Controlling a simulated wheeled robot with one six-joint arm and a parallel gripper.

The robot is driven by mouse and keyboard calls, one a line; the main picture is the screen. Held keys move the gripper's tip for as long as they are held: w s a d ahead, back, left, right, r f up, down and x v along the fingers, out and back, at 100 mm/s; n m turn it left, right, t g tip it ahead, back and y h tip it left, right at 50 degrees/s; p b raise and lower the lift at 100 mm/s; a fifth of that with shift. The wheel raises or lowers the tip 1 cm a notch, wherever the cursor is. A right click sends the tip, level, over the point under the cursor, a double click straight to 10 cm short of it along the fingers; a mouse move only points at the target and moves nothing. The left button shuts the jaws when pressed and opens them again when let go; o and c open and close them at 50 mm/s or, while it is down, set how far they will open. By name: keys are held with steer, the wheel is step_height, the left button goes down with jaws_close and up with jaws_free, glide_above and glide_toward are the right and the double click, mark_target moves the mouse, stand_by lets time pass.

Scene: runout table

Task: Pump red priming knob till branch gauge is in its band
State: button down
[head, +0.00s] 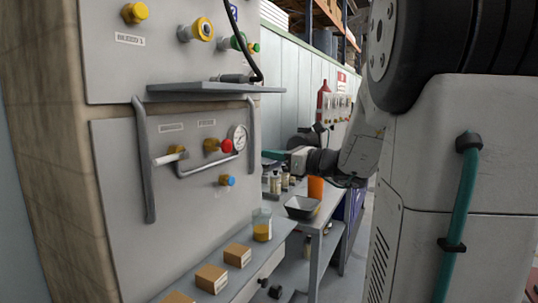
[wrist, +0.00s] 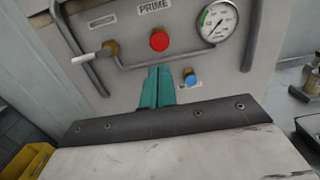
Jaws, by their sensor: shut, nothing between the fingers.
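The red priming knob (head: 226,146) sits on the grey panel, under a PRIME label in the wrist view (wrist: 159,40). The round white branch gauge (head: 238,137) is just right of it and larger in the wrist view (wrist: 218,21). A green band shows on the left of its dial; I cannot read the needle surely. My gripper (wrist: 158,72) has teal fingers, closed together and empty. Their tips appear just below the red knob in the wrist view. In the head view my gripper (head: 273,155) is right of the panel, apart from the knob.
A blue knob (wrist: 190,78) is right of my fingertips. A white-handled lever (wrist: 95,54) is left of the red knob. A bent grey pipe (head: 205,169) runs below the knob and gauge. A shelf (head: 205,90) juts out above. Boxes (head: 237,255) and a jar (head: 262,224) stand on the ledge below.

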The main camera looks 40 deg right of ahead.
mark_target(229, 146)
steer(key=x, duration=1.1)
steer(key=shift+x, duration=1.45)
steer(key=v, duration=1.4)
